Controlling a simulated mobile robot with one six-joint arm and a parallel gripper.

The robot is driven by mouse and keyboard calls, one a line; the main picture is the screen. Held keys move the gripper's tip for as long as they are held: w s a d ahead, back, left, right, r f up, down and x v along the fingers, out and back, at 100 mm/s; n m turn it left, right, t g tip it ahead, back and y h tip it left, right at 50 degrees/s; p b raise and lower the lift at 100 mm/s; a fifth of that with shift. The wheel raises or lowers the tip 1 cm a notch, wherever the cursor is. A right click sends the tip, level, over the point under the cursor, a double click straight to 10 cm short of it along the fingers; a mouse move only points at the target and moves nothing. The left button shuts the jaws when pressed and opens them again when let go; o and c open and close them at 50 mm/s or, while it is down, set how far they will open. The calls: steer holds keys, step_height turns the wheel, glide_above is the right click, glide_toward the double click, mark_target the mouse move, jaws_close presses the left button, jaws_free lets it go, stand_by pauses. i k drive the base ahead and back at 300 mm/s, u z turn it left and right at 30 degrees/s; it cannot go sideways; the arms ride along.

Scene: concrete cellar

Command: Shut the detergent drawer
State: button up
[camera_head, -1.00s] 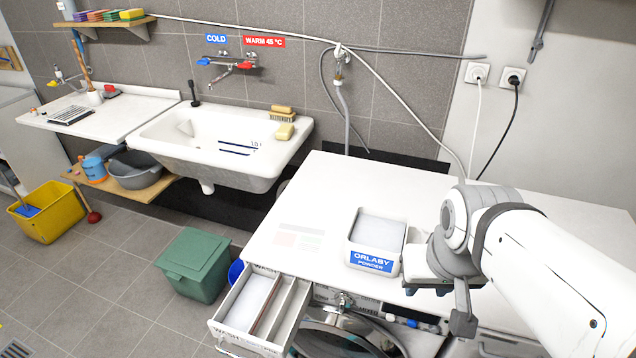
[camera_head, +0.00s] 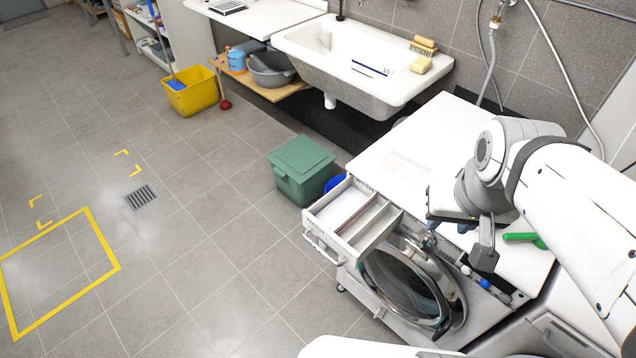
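The white detergent drawer (camera_head: 315,222) is pulled out from the front of the washing machine (camera_head: 385,135), at its left end. It has long compartments; the widest, at the left, looks filled with something white. A bar handle runs across the drawer's front. My gripper (camera_head: 458,222) is above the machine's front edge, to the right of the drawer and apart from it. The fingers are mostly hidden behind my wrist, so I cannot tell their opening.
The round door (camera_head: 408,285) is below and right of the drawer. A green lidded bin (camera_head: 302,168) and a blue bucket (camera_head: 334,183) stand left of the machine. A green object (camera_head: 522,237) lies at right. Floor in front of the drawer is clear.

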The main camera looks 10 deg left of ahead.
mark_target(352, 217)
steer(key=u, duration=0.65)
steer(key=k, duration=0.6)
steer(key=u, duration=0.05)
steer(key=i, duration=0.5)
steer(key=u, duration=0.45)
steer(key=k, duration=1.1)
steer(key=u, duration=1.05)
steer(key=i, duration=0.95)
steer(key=z, duration=0.55)
